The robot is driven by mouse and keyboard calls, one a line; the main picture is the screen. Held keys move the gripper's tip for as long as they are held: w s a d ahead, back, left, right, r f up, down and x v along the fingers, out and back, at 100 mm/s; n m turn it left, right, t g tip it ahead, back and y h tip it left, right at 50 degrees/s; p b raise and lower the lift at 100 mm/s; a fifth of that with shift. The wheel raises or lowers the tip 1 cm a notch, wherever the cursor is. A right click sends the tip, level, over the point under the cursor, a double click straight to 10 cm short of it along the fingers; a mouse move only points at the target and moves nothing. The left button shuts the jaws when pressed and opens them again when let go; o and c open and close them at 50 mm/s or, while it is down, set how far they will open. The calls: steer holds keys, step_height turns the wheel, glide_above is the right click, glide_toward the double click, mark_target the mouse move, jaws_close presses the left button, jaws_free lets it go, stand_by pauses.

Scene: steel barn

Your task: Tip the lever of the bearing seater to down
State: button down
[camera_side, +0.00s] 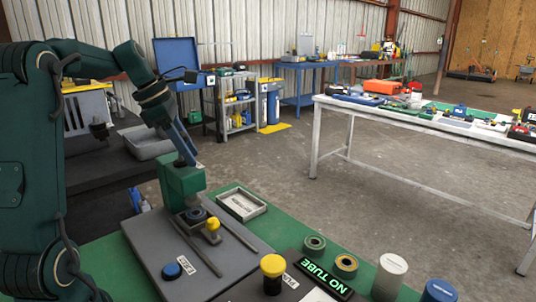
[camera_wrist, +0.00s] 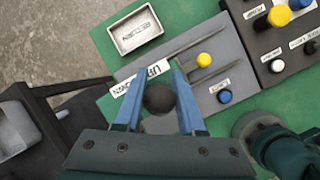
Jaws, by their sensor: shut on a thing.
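The bearing seater (camera_side: 183,181) is a green press on a grey base plate (camera_side: 210,262), with a dark ring under its head. In the wrist view, the lever's dark round knob (camera_wrist: 160,98) sits between the blue fingers of my gripper (camera_wrist: 158,80), which is shut on it. A white label (camera_wrist: 140,84) with UP and DOWN lettering lies just beyond the fingertips. The lever's exact tilt is unclear.
A yellow knob (camera_side: 213,224) and a blue button (camera_side: 172,271) stand on the base plate. A shallow grey tray (camera_side: 241,205) lies behind on the green mat. A dark NO TUBE panel (camera_side: 327,280), several rings and capped jars stand to the right.

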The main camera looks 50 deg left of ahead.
steer(key=shift+a+r, duration=0.1)
steer(key=shift+a, duration=0.05)
steer(key=h, duration=0.1)
steer(key=a+h, duration=0.1)
steer(key=shift+a+r+n+h, duration=0.1)
steer(key=shift+r+n+h, duration=0.1)
steer(key=shift+n+h, duration=0.15)
steer(key=shift+a+r+n+h, duration=0.15)
steer(key=shift+a+h, duration=0.2)
steer(key=shift+h, duration=0.5)
steer(key=shift+a+n+h, duration=0.1)
steer(key=shift+a+h, duration=0.25)
steer(key=shift+h, duration=0.45)
steer(key=c, duration=0.5)
jaws_free()
steer(key=shift+d, duration=0.1)
